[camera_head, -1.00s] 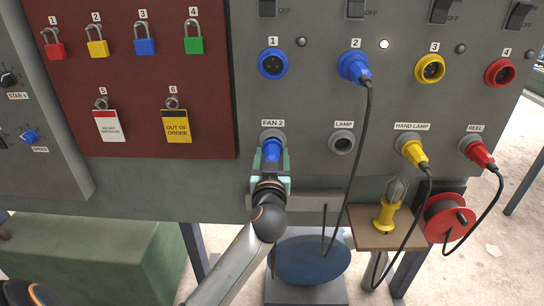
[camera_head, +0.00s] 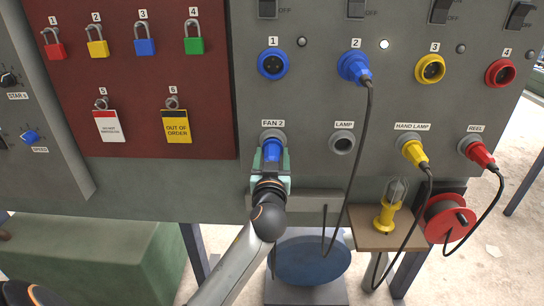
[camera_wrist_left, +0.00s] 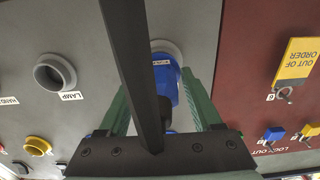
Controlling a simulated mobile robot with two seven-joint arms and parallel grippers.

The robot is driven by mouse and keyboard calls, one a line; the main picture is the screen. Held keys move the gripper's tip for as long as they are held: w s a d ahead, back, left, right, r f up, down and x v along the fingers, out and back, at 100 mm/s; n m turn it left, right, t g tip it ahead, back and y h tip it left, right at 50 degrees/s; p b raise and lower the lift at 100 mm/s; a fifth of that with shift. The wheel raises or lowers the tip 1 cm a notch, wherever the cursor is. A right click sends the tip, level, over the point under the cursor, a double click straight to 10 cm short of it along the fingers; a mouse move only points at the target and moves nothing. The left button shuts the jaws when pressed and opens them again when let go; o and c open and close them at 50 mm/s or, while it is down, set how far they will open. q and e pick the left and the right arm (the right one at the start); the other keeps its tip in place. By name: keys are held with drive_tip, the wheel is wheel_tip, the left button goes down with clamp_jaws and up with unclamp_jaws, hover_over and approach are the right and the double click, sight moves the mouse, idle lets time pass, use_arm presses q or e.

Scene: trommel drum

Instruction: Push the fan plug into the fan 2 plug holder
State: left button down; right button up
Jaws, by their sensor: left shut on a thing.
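The blue fan plug (camera_head: 271,152) is at the grey fan 2 plug holder (camera_head: 272,135), just below the FAN 2 label. My left gripper (camera_head: 271,170) is shut on the plug from below, with a green finger on each side of it. In the left wrist view the blue plug (camera_wrist_left: 166,85) lies between the green fingers and its front end meets the grey ring of the holder (camera_wrist_left: 168,47). How deep it sits in the holder cannot be told. My right gripper is not in view.
The empty lamp holder (camera_head: 342,144) is to the right. A yellow plug (camera_head: 414,153) and a red plug (camera_head: 482,154) sit in their holders with hanging cables. A blue plug (camera_head: 354,68) with a black cable is in socket 2. A shelf holds a hand lamp (camera_head: 390,210).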

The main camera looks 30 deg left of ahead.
use_arm(q)
drive_tip(key=shift+w+a, duration=0.15)
drive_tip(key=shift+w, duration=0.05)
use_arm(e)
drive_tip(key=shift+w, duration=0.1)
use_arm(q)
drive_tip(key=shift+c, duration=0.2)
unclamp_jaws()
drive_tip(key=shift+o, duration=0.2)
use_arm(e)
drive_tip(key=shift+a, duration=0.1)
